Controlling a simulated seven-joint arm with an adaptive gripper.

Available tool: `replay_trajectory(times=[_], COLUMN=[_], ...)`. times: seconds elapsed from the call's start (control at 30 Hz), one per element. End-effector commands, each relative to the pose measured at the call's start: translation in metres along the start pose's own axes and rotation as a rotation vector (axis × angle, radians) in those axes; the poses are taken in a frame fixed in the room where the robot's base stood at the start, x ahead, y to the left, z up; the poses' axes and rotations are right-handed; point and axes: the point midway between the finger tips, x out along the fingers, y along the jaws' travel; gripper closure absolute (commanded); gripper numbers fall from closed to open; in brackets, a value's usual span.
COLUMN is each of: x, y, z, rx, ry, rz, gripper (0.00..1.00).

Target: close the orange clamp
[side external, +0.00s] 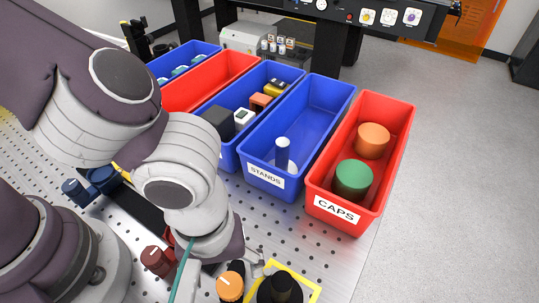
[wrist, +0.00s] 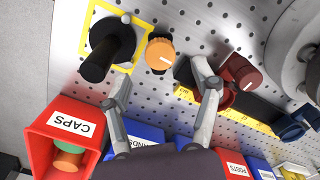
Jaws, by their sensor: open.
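The orange clamp shows as a round orange knob with a white line on top. It is at the bottom of the side external view (side external: 230,287) and at the top centre of the wrist view (wrist: 160,54). In the wrist view my gripper (wrist: 161,74) is open and empty, its two fingers spread wide. The orange knob appears just beyond the fingertips, roughly centred between them; I cannot tell the height gap. In the side external view my wrist hides most of the fingers.
A black post (wrist: 107,48) on a yellow-outlined square stands beside the orange knob. A dark red knob (wrist: 240,75) and a blue knob (wrist: 293,125) are on its other side. Red CAPS bin (side external: 322,223) and blue STANDS bin (side external: 243,160) border the perforated plate.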

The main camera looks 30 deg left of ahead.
Motion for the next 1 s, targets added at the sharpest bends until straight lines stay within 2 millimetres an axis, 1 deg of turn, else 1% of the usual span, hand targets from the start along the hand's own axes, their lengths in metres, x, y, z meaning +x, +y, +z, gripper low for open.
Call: replay_trajectory(times=[0.03,0.1,0.2,0.3,0.5,0.57,0.9,1.0], x=[0.011,0.024,0.035,0.04,0.04,0.04,0.04,0.04], y=[-0.002,-0.001,-0.001,0.0,0.0,0.0,0.0,0.0], z=[0.0,0.0,0.0,0.0,0.0,0.0,-0.001,-0.001], rx=[0.002,0.001,0.001,0.001,0.001,0.001,0.001,0.001], ry=[0.001,0.001,0.001,0.001,0.0,0.0,0.0,0.0], rz=[-0.007,-0.006,-0.003,-0.001,0.001,0.001,0.001,0.001], gripper=[0.38,0.38,0.38,0.38,0.38,0.44,0.88,1.0])
